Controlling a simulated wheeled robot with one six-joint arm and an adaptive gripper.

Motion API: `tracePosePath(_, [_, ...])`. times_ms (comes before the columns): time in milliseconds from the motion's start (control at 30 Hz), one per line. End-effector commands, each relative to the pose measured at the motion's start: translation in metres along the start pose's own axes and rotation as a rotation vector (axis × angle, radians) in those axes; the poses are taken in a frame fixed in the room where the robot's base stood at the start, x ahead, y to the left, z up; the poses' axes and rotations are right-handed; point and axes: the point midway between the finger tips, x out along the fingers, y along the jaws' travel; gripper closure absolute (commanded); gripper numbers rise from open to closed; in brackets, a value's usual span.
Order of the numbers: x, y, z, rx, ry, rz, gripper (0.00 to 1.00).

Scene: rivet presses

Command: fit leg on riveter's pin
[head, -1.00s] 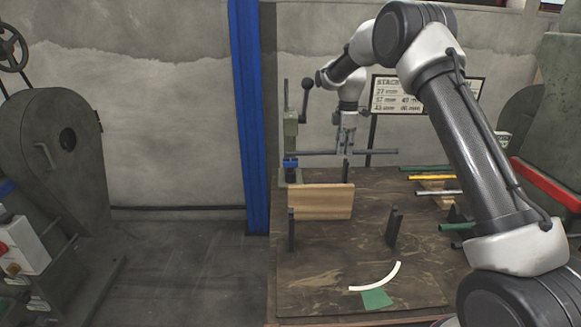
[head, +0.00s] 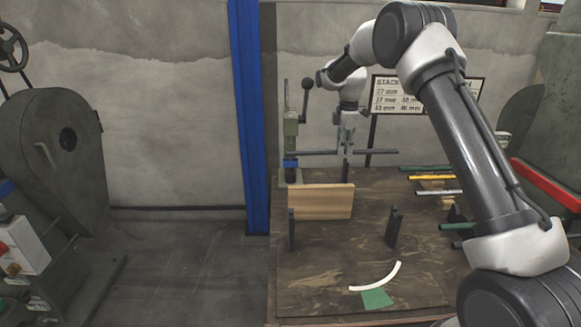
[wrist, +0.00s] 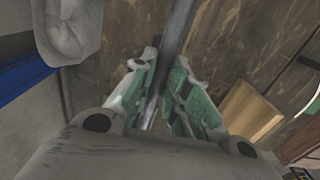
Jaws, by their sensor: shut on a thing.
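The leg, a long dark grey tube (head: 376,152), lies nearly level across my gripper (head: 346,146) in the head view. My gripper is shut on it near its middle. In the wrist view the tube (wrist: 180,28) runs between the green-padded fingers of my gripper (wrist: 162,82). The riveter (head: 290,130) is a green upright press with a black-knobbed lever and a blue part low down. The leg's left end is at the riveter, just above the blue part. The pin is too small to make out, so I cannot tell whether the leg is on it.
A wooden board (head: 325,203) stands in front of the riveter on the brown table (head: 330,265). Dark upright posts (head: 393,228) stand nearby. Green, yellow and pale tubes (head: 432,179) lie at the right. A white curved strip (head: 378,280) lies at the front.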

Motion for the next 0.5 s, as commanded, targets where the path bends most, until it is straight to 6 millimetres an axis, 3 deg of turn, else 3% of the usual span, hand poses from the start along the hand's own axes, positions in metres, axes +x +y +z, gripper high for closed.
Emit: tracePosePath(500, [0.0061,-0.0001,0.0,0.0,0.0,-0.001,1.0])
